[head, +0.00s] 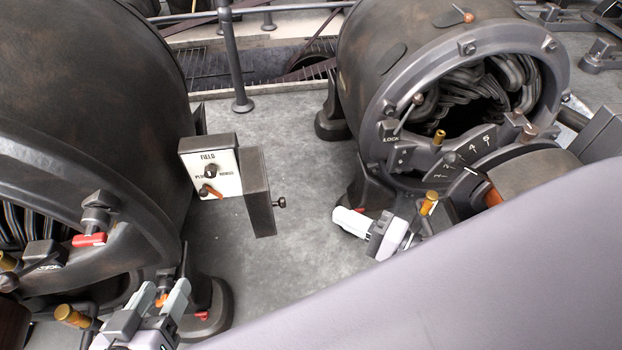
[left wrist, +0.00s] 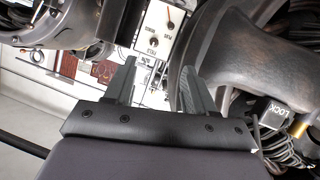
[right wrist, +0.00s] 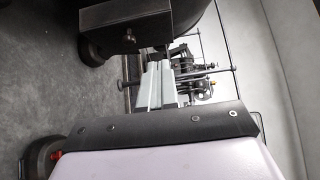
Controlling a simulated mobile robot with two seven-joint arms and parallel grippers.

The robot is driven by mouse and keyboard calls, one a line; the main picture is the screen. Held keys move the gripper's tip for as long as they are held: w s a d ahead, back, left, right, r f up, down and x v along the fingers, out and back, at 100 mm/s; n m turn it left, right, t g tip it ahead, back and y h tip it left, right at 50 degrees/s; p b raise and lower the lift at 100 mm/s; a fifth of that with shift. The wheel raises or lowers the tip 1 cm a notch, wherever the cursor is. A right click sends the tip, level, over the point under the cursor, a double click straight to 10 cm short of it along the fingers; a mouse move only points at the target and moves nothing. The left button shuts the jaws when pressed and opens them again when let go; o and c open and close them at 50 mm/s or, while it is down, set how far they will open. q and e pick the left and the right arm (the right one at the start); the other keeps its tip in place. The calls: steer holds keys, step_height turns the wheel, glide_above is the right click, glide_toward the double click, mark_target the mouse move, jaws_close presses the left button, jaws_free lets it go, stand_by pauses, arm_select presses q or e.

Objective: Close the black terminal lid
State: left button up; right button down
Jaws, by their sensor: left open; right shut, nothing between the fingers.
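The black terminal lid (head: 258,190) stands swung open at the right edge of the white FIELD panel (head: 208,180), with a small knob (head: 280,202) on its outer side. The panel carries a dark knob and an orange-tipped switch. It also shows, turned over, in the left wrist view (left wrist: 158,30). My left gripper (head: 163,291) is open and empty at the lower left, below the panel. My right gripper (head: 345,220) is shut and empty, right of the lid and apart from it. A dark block with a knob, probably the lid, shows in the right wrist view (right wrist: 112,16).
A large dynamo (head: 90,90) fills the left, with a red-tipped lever (head: 90,239) near my left gripper. Another dynamo (head: 400,60) stands at the right with brass handles. Bare grey floor (head: 290,150) lies between them. A railing post (head: 235,60) stands behind.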

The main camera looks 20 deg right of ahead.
mark_target(265, 192)
arm_select(q)
steer(key=shift+w+d+h+b, duration=0.15)
steer(key=shift+d+h+b, duration=0.25)
steer(key=shift+d+b, duration=0.4)
arm_select(e)
steer(key=s+a+x, duration=0.1)
steer(key=a+x, duration=0.1)
steer(key=x, duration=1)
steer(key=shift+s+a, duration=0.15)
steer(key=shift+s, duration=0.1)
arm_select(q)
steer(key=shift+a+f, duration=0.1)
steer(key=shift+f, duration=0.1)
arm_select(e)
steer(key=shift+r, duration=0.1)
arm_select(q)
steer(key=shift+a, duration=0.15)
